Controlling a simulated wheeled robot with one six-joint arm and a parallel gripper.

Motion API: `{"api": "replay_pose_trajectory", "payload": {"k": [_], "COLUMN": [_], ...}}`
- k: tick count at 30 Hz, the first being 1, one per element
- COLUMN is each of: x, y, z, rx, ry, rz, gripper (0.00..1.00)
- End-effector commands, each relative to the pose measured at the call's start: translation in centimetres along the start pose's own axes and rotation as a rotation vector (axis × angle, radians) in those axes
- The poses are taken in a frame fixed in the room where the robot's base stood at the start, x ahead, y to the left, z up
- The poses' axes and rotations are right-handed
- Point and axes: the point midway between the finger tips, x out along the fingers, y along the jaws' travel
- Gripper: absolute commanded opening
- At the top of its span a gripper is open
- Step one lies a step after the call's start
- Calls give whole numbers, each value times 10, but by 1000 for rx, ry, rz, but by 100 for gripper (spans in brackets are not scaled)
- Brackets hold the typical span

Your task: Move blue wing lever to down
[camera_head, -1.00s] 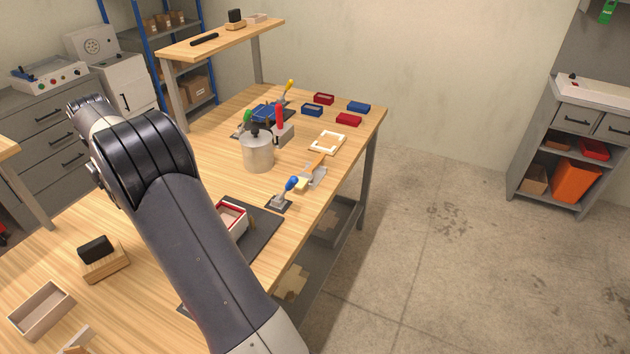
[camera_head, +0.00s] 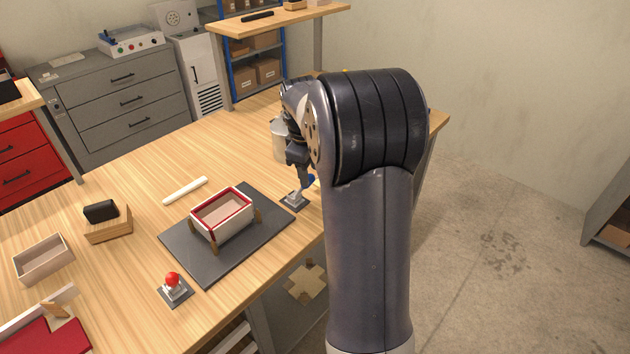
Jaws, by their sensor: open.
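The blue wing lever (camera_head: 308,182) stands on a small grey base plate (camera_head: 294,201) at the front edge of the workbench, right of the dark mat. Its blue handle leans up to the right and is partly hidden by my arm. My gripper (camera_head: 301,172) points down just above and beside the lever. It is small and mostly dark here, and I cannot tell whether it touches the handle. The box former (camera_head: 222,215), a white box with red rim held between brown corner posts, sits on the dark mat (camera_head: 179,239).
A white roller (camera_head: 186,190) lies behind the mat. A metal pot (camera_head: 279,140) stands behind my gripper. A wooden block with black top (camera_head: 104,219) and an open tray (camera_head: 43,260) are at left. My arm hides the bench's right part.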

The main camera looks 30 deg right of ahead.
Motion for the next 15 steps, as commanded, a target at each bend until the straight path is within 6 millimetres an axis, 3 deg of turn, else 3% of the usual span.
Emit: {"api": "replay_pose_trajectory", "payload": {"k": [6,15], "x": [35,48], "y": [0,0], "z": [0,0], "rx": [1,2], "ry": [-2,0], "rz": [-2,0], "gripper": [43,43]}}
